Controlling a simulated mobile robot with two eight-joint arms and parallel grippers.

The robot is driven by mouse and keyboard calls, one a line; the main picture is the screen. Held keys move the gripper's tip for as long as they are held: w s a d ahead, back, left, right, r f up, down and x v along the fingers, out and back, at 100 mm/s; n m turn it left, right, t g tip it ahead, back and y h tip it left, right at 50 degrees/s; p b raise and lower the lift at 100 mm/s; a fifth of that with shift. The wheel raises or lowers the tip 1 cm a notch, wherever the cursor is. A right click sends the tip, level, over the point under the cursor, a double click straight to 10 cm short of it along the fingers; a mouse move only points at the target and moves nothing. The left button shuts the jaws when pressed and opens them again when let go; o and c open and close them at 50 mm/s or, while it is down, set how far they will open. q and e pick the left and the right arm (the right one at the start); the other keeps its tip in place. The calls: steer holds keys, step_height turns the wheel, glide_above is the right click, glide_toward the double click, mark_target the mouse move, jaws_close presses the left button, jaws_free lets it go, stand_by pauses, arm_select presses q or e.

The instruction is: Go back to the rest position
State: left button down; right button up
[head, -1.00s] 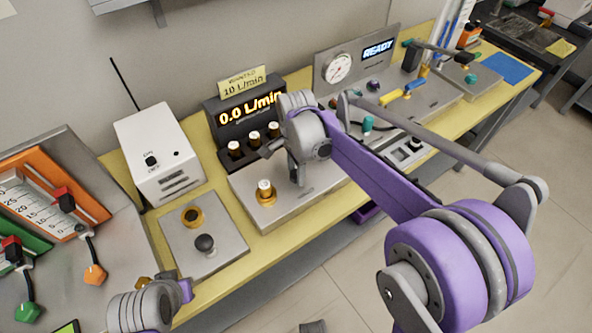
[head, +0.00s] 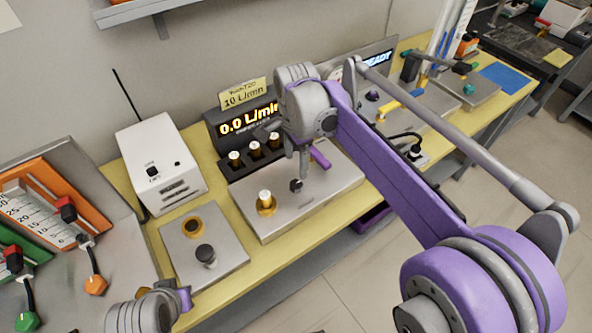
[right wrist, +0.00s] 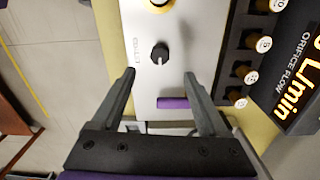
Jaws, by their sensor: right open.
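My right gripper (head: 285,150) is open and empty. It hangs over the metal collet panel (head: 335,188) in front of the orifice flow display. In the right wrist view its two fingers (right wrist: 160,75) are spread wide. The panel's black knob (right wrist: 160,53) and a purple bar (right wrist: 173,103) show beyond and between them, with nothing gripped. The knob also shows in the head view (head: 296,185), below the fingers. My left wrist (head: 150,310) is at the bottom left edge of the head view; its fingers cannot be made out.
A brass fitting with a white top (head: 266,203) stands on the collet panel. The flow display (head: 248,121) reads 0.0 L/min. A white box with an antenna (head: 160,165) and a plate with a grey knob (head: 205,255) are to the left. The yellow bench (head: 270,250) has a bare front strip.

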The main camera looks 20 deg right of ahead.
steer(key=shift+r, duration=0.9)
arm_select(q)
steer(key=shift+r, duration=0.1)
steer(key=r+p, duration=0.1)
steer(key=w+r+p, duration=0.1)
steer(key=r+p, duration=0.1)
steer(key=shift+r, duration=0.3)
arm_select(e)
steer(key=s+d+f+n+t, duration=0.2)
steer(key=s+f+n, duration=0.1)
steer(key=s+n, duration=0.4)
steer(key=s+d+f+n+t, duration=0.3)
steer(key=s+n, duration=0.5)
steer(key=s, duration=0.5)
steer(key=shift+s+f, duration=0.35)
steer(key=shift+f, duration=0.25)
